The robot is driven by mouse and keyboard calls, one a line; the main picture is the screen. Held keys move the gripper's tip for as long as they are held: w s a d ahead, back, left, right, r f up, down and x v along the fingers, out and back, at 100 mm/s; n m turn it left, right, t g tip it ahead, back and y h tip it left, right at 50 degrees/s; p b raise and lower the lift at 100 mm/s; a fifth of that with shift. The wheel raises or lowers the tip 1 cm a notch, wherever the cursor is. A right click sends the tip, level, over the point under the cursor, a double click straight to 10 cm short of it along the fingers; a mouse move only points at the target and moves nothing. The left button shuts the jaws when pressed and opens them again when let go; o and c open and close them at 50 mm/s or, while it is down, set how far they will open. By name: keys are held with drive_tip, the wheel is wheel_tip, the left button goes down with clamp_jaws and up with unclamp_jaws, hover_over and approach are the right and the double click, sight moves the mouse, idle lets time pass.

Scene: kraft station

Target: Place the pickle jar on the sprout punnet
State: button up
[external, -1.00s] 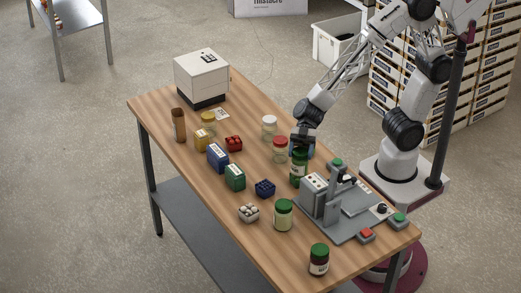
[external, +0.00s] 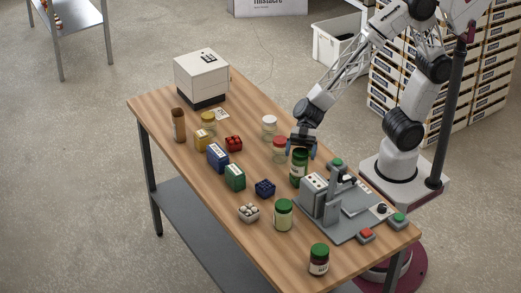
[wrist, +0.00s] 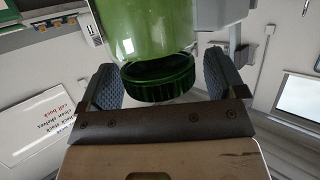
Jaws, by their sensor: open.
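A green jar with a dark green lid, which I take for the pickle jar (external: 299,172), stands upright on the table left of the grey fixture. My gripper (external: 302,149) is right at its top, open. In the wrist view, the blue padded fingers of my gripper (wrist: 161,82) stand on either side of the lid of this jar (wrist: 145,30), with gaps showing; it is not gripped. I cannot tell surely which item is the sprout punnet; a green box with a pale label (external: 235,178) stands among the small packs left of the jar.
A red-lidded jar (external: 280,150) stands close left of my gripper, with a white-lidded jar (external: 269,127) behind. The grey fixture (external: 340,207) is close on the right. A dark blue punnet (external: 265,188), a white punnet (external: 249,213) and another green-lidded jar (external: 282,215) stand nearer the front.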

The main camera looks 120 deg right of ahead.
drive_tip(key=v, duration=1.2)
idle(0.3)
idle(0.6)
drive_tip(key=s+a+r+m+g+h, duration=0.1)
drive_tip(key=s+a+m+g+h, duration=0.1)
drive_tip(key=s+a+g, duration=0.55)
drive_tip(key=s+d+r+m+h, duration=0.2)
drive_tip(key=s+m+h, duration=0.5)
drive_tip(key=s, duration=0.6)
drive_tip(key=shift+r+h, duration=0.5)
drive_tip(key=shift+r, duration=0.2)
